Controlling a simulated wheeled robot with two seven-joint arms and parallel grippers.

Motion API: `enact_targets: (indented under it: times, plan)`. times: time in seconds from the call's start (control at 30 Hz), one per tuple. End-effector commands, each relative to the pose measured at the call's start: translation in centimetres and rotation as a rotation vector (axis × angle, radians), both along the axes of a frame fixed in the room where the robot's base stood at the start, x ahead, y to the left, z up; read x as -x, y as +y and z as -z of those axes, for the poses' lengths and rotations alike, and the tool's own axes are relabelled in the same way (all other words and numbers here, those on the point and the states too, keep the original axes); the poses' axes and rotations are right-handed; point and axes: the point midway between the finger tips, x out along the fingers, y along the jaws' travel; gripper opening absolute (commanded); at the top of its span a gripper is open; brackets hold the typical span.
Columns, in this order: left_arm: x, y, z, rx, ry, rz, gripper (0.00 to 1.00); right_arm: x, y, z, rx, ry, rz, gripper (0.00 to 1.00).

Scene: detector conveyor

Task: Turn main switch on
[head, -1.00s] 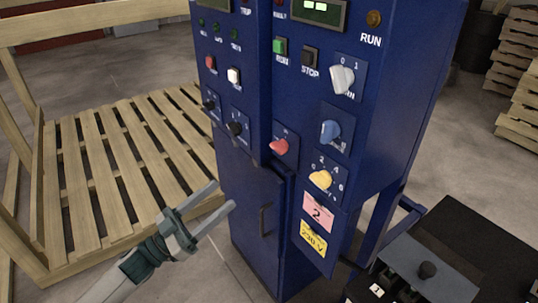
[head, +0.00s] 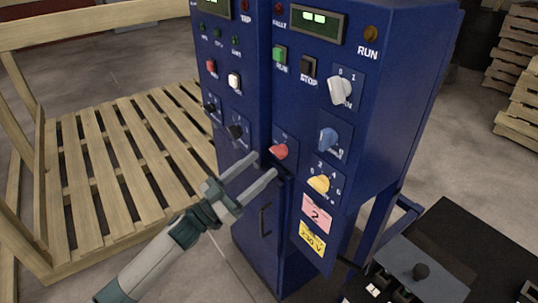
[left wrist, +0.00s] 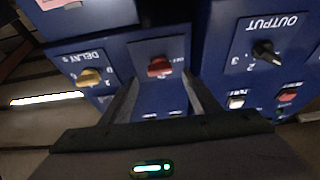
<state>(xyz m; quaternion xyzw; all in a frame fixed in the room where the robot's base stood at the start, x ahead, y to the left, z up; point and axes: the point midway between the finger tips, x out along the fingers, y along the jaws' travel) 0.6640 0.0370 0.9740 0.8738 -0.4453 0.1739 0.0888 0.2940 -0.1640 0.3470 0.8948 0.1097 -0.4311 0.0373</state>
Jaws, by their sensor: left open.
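The blue control cabinet (head: 398,120) stands in the middle of the head view. A red rotary knob (head: 279,151) is on its front, low and near the step between two panels; in the left wrist view the red knob (left wrist: 160,67) lies ahead, between the finger lines. My left gripper (head: 267,164) is open and empty, its fingertips just below and left of the red knob, apart from it as far as I can tell. White (head: 340,91), blue (head: 328,140) and yellow (head: 319,183) knobs sit to the right. My right gripper is not in view.
A green button (head: 280,54) and black STOP button (head: 308,67) sit above. Black knobs (head: 235,131) are left of the red one. A wooden pallet crate (head: 110,170) stands at left. A dark machine (head: 470,250) stands at lower right.

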Motion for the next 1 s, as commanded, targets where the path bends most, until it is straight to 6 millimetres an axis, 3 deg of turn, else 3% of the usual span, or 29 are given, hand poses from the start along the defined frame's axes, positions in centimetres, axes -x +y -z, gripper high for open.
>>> enact_targets:
  times: [0.3, 0.7, 0.73, 0.9, 1.0]
  plan:
    - [-2.1, -2.8, -1.5, 0.0, 0.0, 0.0, 0.56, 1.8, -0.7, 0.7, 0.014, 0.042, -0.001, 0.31]
    - [-2.3, -3.2, -1.6, -0.001, 0.001, 0.0, 0.56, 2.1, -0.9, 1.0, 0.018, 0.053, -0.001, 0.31]
    - [-2.3, -3.2, -1.6, -0.001, 0.001, 0.0, 0.54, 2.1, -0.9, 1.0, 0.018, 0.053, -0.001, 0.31]
    - [-2.3, -3.2, -1.6, -0.001, 0.001, 0.0, 0.15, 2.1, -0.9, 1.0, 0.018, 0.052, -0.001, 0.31]
    - [-2.3, -3.2, -1.6, -0.001, 0.0, 0.0, 0.15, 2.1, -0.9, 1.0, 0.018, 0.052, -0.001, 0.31]
